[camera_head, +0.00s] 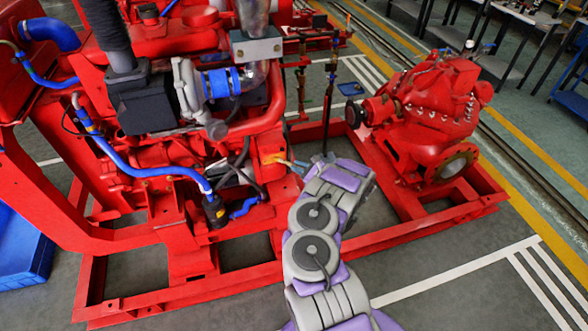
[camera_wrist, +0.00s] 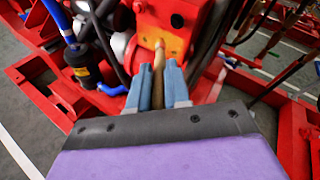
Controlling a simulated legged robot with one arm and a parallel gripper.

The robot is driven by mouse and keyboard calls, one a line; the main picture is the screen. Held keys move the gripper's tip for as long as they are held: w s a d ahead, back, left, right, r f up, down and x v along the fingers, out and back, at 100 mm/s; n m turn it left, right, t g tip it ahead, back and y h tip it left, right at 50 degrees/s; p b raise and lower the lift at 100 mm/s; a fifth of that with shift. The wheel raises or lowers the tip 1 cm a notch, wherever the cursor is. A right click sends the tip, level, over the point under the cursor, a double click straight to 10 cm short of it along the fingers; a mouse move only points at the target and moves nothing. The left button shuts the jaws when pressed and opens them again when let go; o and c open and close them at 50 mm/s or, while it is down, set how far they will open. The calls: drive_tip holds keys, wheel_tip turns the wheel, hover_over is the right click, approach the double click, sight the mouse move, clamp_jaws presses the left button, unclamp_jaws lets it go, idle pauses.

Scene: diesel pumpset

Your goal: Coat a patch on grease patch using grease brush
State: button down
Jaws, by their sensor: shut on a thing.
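My gripper (camera_wrist: 158,82) is shut on a slim tan stick, the grease brush (camera_wrist: 158,62), which stands between its two blue-grey fingers. The brush points away from the gripper towards an orange-yellow patch (camera_wrist: 170,42) on a red block of the pumpset. The brush's far end overlaps the lower left of the patch; I cannot tell whether it touches. In the head view, the orange patch (camera_head: 273,158) shows just left of my gripper (camera_head: 294,164), at the end of my grey and purple arm. The brush is small there, and its tip is not clear.
The red pumpset frame (camera_head: 400,232) surrounds the work spot. A blue hose (camera_head: 150,171) and a black cylinder (camera_head: 214,211) are left of the patch. A red pump (camera_head: 435,105) stands right. Grey floor with white lines (camera_head: 450,273) is open at the lower right.

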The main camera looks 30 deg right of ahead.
drive_tip(key=shift+s+d, duration=0.7)
drive_tip(key=shift+d, duration=1.8)
drive_tip(key=w+a, duration=0.3)
drive_tip(key=a, duration=0.7)
drive_tip(key=shift+a, duration=0.25)
drive_tip(key=shift+s, duration=0.15)
drive_tip(key=shift+s+a+p, duration=0.25)
drive_tip(key=shift+s+p, duration=0.15)
drive_tip(key=shift+s, duration=0.55)
drive_tip(key=shift+s+a+p, duration=0.3)
drive_tip(key=shift+s+p, duration=0.15)
drive_tip(key=shift+s, duration=0.45)
drive_tip(key=shift+s+a+p, duration=0.25)
drive_tip(key=shift+s+p, duration=0.15)
drive_tip(key=shift+s, duration=0.55)
